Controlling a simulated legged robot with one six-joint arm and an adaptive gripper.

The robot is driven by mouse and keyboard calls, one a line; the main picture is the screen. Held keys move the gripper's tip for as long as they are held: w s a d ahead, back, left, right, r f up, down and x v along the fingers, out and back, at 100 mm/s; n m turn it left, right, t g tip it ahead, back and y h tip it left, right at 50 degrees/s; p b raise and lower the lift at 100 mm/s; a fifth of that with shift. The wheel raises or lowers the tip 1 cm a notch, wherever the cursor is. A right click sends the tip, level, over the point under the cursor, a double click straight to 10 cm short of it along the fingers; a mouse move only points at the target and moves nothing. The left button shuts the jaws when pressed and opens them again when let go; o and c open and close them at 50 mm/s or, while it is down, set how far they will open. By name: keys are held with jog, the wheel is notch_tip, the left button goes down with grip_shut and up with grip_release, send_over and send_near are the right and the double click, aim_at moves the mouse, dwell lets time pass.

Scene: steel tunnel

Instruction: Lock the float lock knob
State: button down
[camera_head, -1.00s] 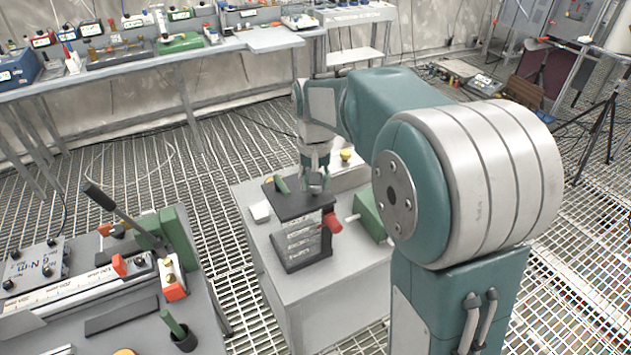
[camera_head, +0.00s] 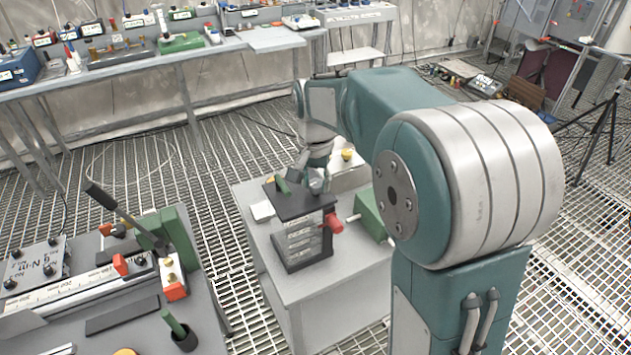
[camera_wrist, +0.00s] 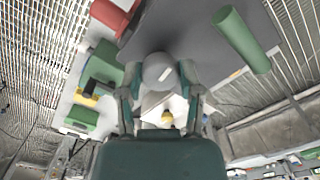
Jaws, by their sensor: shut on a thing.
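A dark-topped box-like device (camera_head: 302,240) stands on a grey cabinet. A green cylindrical handle (camera_wrist: 240,38) and a red knob (camera_wrist: 112,16) are on it; the red one sits on its side in the head view. My gripper (camera_head: 316,183) is over the device's top, beside the green handle. In the wrist view, my gripper (camera_wrist: 160,88) has one finger on each side of a round grey knob (camera_wrist: 158,70) with a white mark, which I take for the float lock knob. It is shut on it. In the head view my fingers hide this knob.
A bench with a long-handled lever (camera_head: 120,212) stands at the left. A long table (camera_head: 150,57) runs along the back. Grating floor lies between.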

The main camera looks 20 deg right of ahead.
aim_at(315, 182)
jog(key=shift+f, duration=0.1)
jog(key=shift+c, duration=1.3)
grip_release()
jog(key=shift+w, duration=0.15)
notch_tip(315, 182, up, 12)
